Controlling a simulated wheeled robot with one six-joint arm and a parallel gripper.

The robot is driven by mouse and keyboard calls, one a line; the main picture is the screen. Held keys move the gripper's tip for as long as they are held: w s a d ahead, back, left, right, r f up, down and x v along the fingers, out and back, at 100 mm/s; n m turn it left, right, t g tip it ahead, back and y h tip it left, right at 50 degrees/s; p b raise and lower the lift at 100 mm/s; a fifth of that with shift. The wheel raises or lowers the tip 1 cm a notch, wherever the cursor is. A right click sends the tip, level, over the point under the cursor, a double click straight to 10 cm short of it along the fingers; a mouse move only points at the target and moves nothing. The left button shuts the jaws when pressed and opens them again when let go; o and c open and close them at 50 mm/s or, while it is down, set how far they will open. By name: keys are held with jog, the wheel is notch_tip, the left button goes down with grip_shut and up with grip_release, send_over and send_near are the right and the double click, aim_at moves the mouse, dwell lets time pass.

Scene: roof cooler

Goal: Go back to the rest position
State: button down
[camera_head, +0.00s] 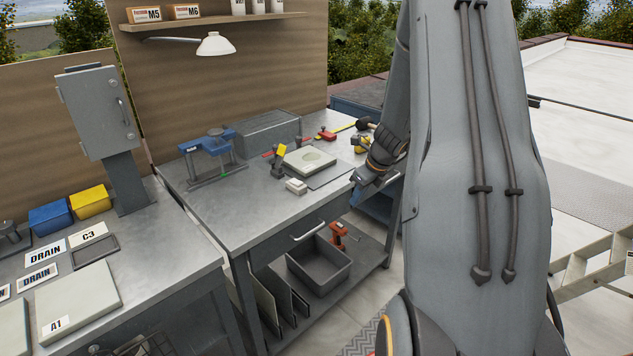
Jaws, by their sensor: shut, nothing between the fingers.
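My arm fills the right half of the head view, its large grey link upright in front of the camera. My gripper (362,179) shows small and dark just left of that link, at the right end of the middle workbench (235,205). It is shut, with nothing seen in it. It points down and to the left, a little right of the grey mat with the pale square plate (308,161). Part of the wrist and forearm is hidden behind the large link.
The left bench holds label cards, a yellow bin (89,199) and plate A1 (78,300). A ladder (590,262) lies at right.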

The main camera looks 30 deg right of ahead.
jog(key=s+a+r+n+g, duration=0.1)
jog(key=s+a+r+n, duration=0.2)
jog(key=a+n, duration=0.5)
jog(key=s+a+r+n+g, duration=0.1)
jog(key=s+a+r+n, duration=0.25)
jog(key=a+n, duration=0.45)
jog(key=s+a+r+n+h, duration=0.1)
jog(key=s+a+r+n, duration=0.3)
jog(key=s+a+n, duration=0.9)
jog(key=n, duration=0.3)
jog(key=shift+s+r+n+g, duration=0.15)
jog(key=shift+s+n+g, duration=0.15)
jog(key=shift+n+g, duration=0.1)
